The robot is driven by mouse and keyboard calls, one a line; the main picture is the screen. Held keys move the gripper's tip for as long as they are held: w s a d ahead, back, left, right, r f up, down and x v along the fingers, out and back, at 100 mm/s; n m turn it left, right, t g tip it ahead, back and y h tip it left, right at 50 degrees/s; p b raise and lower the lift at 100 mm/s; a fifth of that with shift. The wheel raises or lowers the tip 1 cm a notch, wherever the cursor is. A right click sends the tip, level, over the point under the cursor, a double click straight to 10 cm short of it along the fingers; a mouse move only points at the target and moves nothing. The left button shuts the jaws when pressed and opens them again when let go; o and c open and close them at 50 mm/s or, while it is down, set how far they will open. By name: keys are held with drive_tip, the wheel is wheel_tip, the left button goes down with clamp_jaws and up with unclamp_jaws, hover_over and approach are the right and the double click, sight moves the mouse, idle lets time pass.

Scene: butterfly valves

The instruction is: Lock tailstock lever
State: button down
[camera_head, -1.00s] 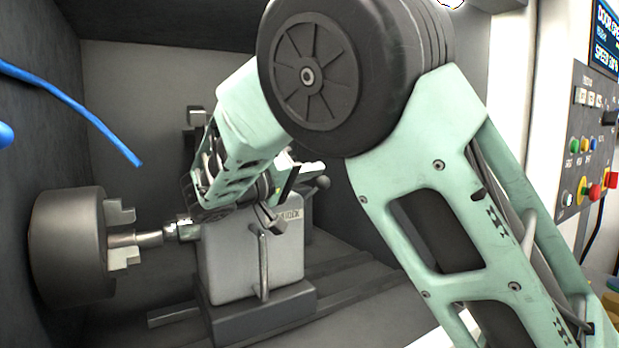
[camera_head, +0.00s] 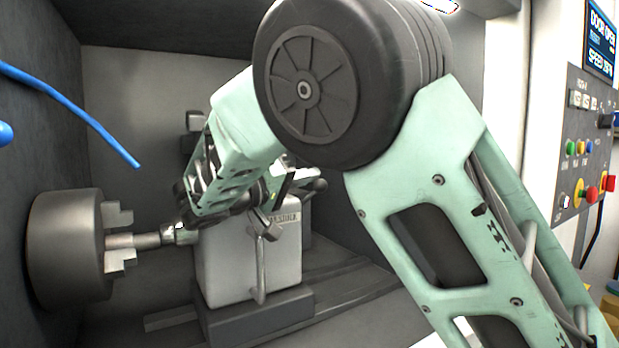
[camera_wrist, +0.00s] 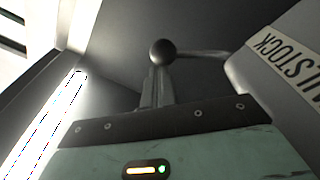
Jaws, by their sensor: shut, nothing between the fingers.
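The grey tailstock (camera_head: 235,265) stands in the middle of the lathe bay in the head view. Its label and part of its body also show at the right of the wrist view (camera_wrist: 288,58). A lever with a dark ball knob (camera_wrist: 163,52) reaches out from the tailstock in the wrist view. The knob also shows behind my arm in the head view (camera_head: 319,185). My gripper (camera_wrist: 153,90) is shut and empty, its narrow fingers close to the knob in the picture; I cannot tell whether they touch. My forearm hides much of the tailstock's top.
A dark chuck (camera_head: 65,248) is at the left. A thin upright handle (camera_head: 259,270) is on the tailstock's front. A blue hose (camera_head: 75,108) hangs at upper left. The control panel (camera_head: 583,150) is at far right. Bed rails (camera_head: 350,285) run below.

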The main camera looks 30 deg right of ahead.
drive_tip(key=s+a+f, duration=0.1)
drive_tip(key=a, duration=1.5)
drive_tip(key=shift+s+a+f+b, duration=0.2)
drive_tip(key=shift+s+f+b, duration=0.1)
drive_tip(key=shift+s+f, duration=0.05)
